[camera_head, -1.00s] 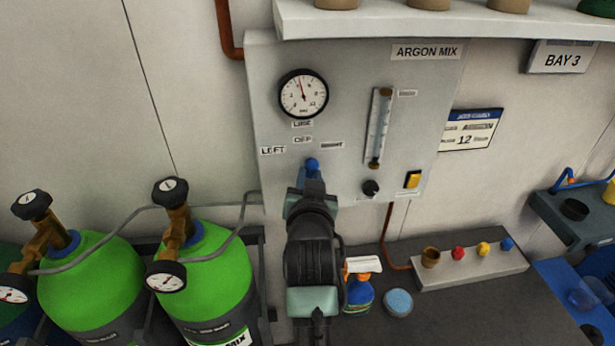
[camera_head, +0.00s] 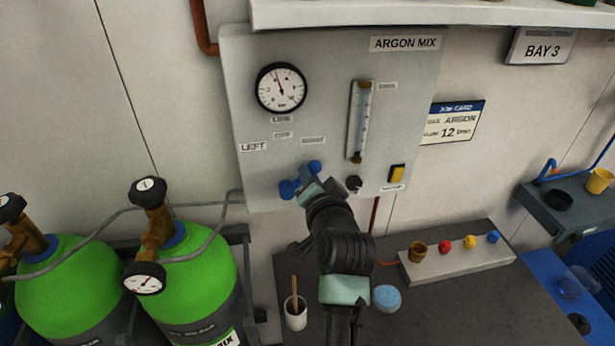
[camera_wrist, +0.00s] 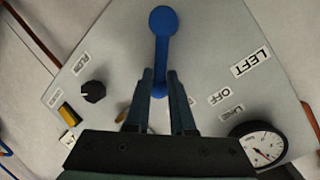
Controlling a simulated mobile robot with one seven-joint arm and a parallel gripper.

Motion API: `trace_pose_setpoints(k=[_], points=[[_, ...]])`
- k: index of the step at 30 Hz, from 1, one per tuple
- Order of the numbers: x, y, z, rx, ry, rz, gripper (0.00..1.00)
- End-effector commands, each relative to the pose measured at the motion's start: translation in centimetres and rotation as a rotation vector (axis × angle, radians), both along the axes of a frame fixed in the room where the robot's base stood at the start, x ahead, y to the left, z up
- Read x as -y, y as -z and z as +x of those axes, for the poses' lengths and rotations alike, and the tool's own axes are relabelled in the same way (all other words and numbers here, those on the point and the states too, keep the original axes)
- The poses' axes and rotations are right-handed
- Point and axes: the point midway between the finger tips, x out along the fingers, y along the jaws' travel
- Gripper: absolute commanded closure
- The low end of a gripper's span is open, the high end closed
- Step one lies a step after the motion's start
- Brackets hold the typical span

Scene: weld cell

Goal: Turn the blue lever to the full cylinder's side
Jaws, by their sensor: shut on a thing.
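The blue lever (camera_head: 289,188) is on the grey ARGON MIX panel (camera_head: 245,75), below the LEFT (camera_head: 253,147), OFF (camera_head: 283,135) and RIGHT (camera_head: 313,140) labels. It slants up to the right, its raised end under the RIGHT label. My gripper (camera_head: 313,188) is shut on it. In the wrist view the fingers (camera_wrist: 160,90) close around the lever's bar, with its round hub (camera_wrist: 162,18) beyond them.
A line gauge (camera_head: 281,88), flow tube (camera_head: 360,120), black knob (camera_head: 354,183) and yellow switch (camera_head: 397,173) are on the panel. Below, the bench holds a cup with a brush (camera_head: 296,315), a blue round pad (camera_head: 386,297) and a block with coloured caps (camera_head: 450,262). A shelf (camera_head: 400,12) overhangs.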

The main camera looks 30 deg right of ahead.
Motion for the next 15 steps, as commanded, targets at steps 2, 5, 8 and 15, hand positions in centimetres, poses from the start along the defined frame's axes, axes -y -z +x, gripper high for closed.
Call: trace_pose_setpoints(k=[2, 5, 8, 15], points=[[0.59, -0.59, -0.12, 0.015, 0.012, -0.001, 1.0], [0.61, -0.59, -0.14, 0.015, 0.013, 0.0, 1.0], [0.62, -0.58, -0.14, 0.015, 0.013, 0.0, 1.0], [0.6, -0.54, -0.15, 0.013, 0.012, -0.001, 0.62]])
